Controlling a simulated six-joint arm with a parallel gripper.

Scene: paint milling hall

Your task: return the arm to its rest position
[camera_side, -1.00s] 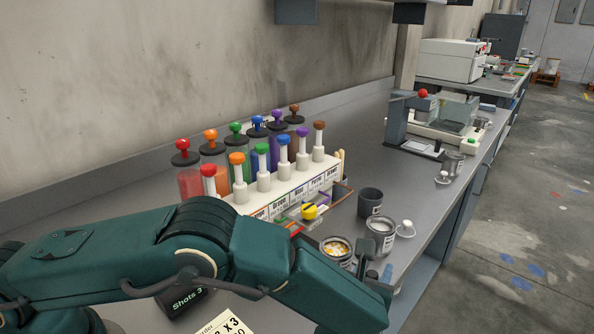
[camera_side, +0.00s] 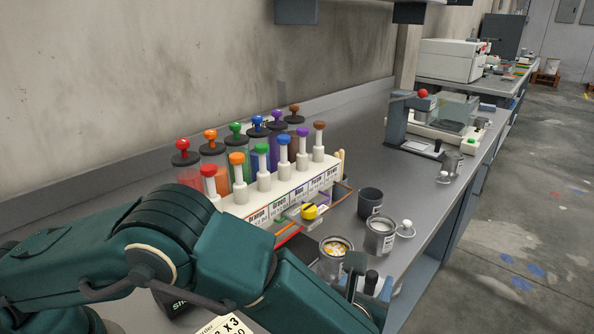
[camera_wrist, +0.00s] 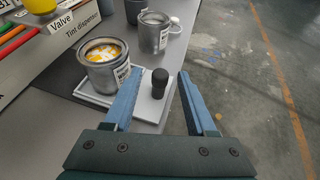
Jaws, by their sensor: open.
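My gripper (camera_wrist: 159,72) shows in the wrist view with its two blue fingers apart. No object is gripped between them. A black-knobbed piece (camera_wrist: 160,84) on a pale flat plate (camera_wrist: 150,108) shows between the fingers; I cannot tell how far below them it is. An open can with yellow and white paint (camera_wrist: 104,60) stands just left of the left finger. In the side view, my green arm is bent low across the front left, and the gripper is largely hidden behind it.
A rack of colour-capped syringes (camera_side: 282,190) stands along the wall. The paint can (camera_side: 334,258), a grey can (camera_side: 380,236) and a dark cup (camera_side: 369,203) stand near the bench's front edge. A press-like device (camera_side: 410,120) is farther back. Floor lies beyond the edge.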

